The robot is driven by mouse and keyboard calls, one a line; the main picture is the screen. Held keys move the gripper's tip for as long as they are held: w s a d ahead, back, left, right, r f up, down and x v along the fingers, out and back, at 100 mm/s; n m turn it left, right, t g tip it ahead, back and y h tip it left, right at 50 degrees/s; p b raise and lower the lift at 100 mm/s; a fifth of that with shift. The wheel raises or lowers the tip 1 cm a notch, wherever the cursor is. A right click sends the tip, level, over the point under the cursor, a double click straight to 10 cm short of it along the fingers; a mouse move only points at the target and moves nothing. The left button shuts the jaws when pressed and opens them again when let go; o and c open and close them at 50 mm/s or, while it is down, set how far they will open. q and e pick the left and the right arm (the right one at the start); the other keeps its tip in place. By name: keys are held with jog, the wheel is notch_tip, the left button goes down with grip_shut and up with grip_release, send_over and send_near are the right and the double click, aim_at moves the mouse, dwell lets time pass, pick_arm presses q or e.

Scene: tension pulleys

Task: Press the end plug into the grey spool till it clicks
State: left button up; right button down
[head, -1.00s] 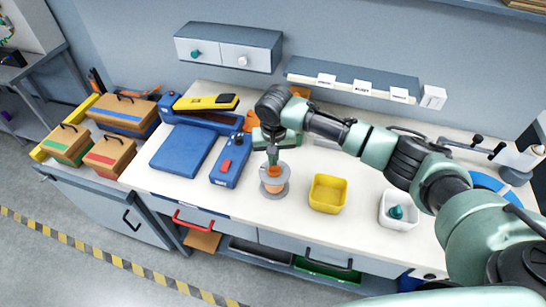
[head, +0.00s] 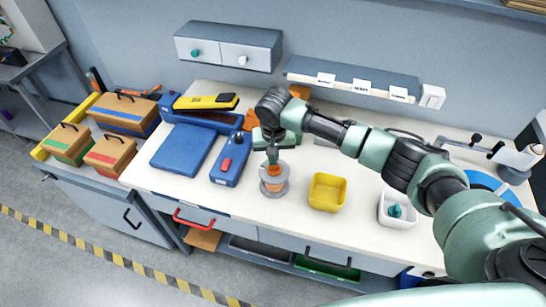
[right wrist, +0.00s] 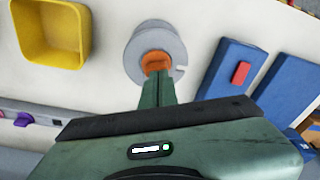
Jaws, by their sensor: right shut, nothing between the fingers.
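The grey spool (head: 283,180) stands on the white bench top in the middle of the head view, with two round flanges. It also shows in the right wrist view (right wrist: 170,41), where its flange has a small notch. The orange end plug (right wrist: 155,63) sits at the centre of the spool's top; how deep it is seated I cannot tell. My right gripper (head: 273,158) is directly above the plug, pointing down, shut and empty. In the right wrist view its fingertips (right wrist: 156,77) are at the plug, seemingly touching it. My left gripper is not in view.
A yellow bin (head: 328,193) and a white bin (head: 398,210) with a teal part stand right of the spool. A blue device with a red button (head: 228,160) stands close left. Wooden boxes (head: 110,152) are at the far left. Bench top in front of the spool is clear.

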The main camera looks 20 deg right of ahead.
jog(key=shift+s+f+p, duration=0.2)
jog(key=shift+f+p, duration=0.05)
jog(key=shift+p, duration=0.15)
dwell(0.6)
jog(key=shift+s+f, duration=0.1)
jog(key=shift+f, duration=0.05)
dwell(0.5)
jog(key=r+p, duration=0.1)
jog(key=r, duration=0.1)
jog(key=r+p, duration=0.1)
jog(key=shift+w+p, duration=0.25)
jog(key=shift+p, duration=0.1)
jog(key=shift+r, duration=2.25)
